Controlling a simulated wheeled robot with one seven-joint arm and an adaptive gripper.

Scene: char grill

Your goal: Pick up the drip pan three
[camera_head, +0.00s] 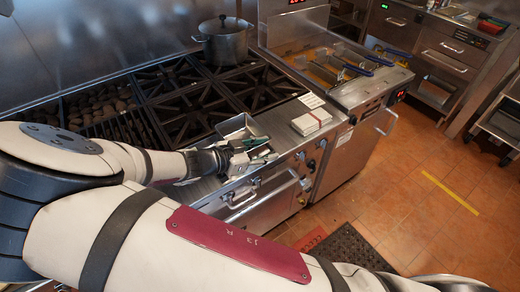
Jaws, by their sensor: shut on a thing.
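A small steel drip pan (238,124) shows at the front ledge of the range, just behind my gripper. My gripper (248,158) reaches in from the left over the ledge and is shut on the pan's near side. My fingers hide part of the pan, and the exact contact is too small to make out. I cannot tell whether the pan is lifted or still rests on the ledge.
Black burner grates (190,95) lie behind the ledge, with a steel pot (224,42) at the back. A stack of pale cards (311,121) sits to the right of the pan. A fryer with baskets (335,68) stands further right. The tiled floor (410,210) has free room.

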